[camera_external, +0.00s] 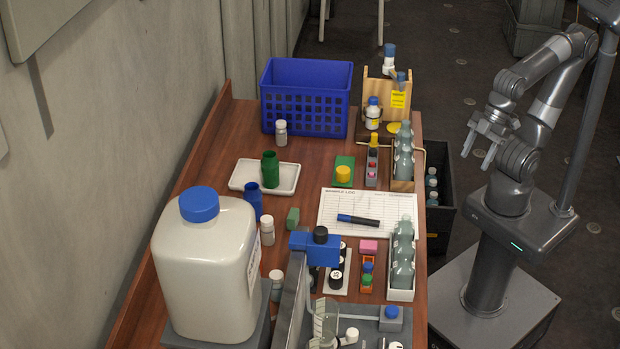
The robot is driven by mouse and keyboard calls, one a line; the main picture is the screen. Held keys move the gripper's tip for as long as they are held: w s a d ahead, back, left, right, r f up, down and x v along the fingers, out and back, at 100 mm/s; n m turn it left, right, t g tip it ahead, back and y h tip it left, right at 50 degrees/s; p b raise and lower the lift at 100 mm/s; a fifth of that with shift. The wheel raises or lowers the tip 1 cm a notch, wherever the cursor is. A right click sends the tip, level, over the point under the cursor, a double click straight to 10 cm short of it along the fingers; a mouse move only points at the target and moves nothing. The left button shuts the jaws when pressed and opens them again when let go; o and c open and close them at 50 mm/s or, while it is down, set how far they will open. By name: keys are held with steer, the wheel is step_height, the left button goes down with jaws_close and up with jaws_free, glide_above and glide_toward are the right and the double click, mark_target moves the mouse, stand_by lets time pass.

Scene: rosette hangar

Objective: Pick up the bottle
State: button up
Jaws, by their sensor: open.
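My gripper (477,143) is at the right, beside the table and apart from it, open and empty. Several things could be the bottle, and I cannot tell which is meant. A green bottle (270,170) stands upright in a white tray (240,188). A blue bottle (253,199) stands near that tray. White-capped bottles stand on the left side, one near the crate (281,133) and one further forward (267,232). A blue-capped white bottle (373,114) stands at the back.
A large white jug (205,265) with a blue cap fills the front left. A blue crate (305,97) stands at the back. A black bin (440,215) is between table and my base. A marker (358,220) lies on a paper sheet (340,203). A wall bounds the left.

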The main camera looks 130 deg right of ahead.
steer(key=shift+o, duration=0.4)
steer(key=w+d+f+n+t, duration=0.1)
steer(key=w+d+n, duration=0.15)
steer(key=w, duration=0.35)
steer(key=w+d+f+n+t, duration=0.1)
steer(key=w+d, duration=0.3)
steer(key=w, duration=0.3)
steer(key=w+d+f+n+t+h, duration=0.25)
steer(key=w+d+f+n, duration=0.2)
steer(key=w+d, duration=0.4)
steer(key=w+d+f+n+t+h, duration=0.1)
steer(key=w+d+f+n+h, duration=0.4)
steer(key=d, duration=0.7)
steer(key=w+d+f+n+t+h, duration=0.15)
steer(key=w+d+f+n, duration=0.25)
steer(key=w+d+n, duration=0.45)
steer(key=w+d+f+n+t+y, duration=0.1)
steer(key=w+d+n+t, duration=0.2)
steer(key=w+d+n, duration=0.5)
steer(key=shift+w+f+n+t, duration=0.35)
steer(key=shift+w+n, duration=0.4)
steer(key=shift+w, duration=0.6)
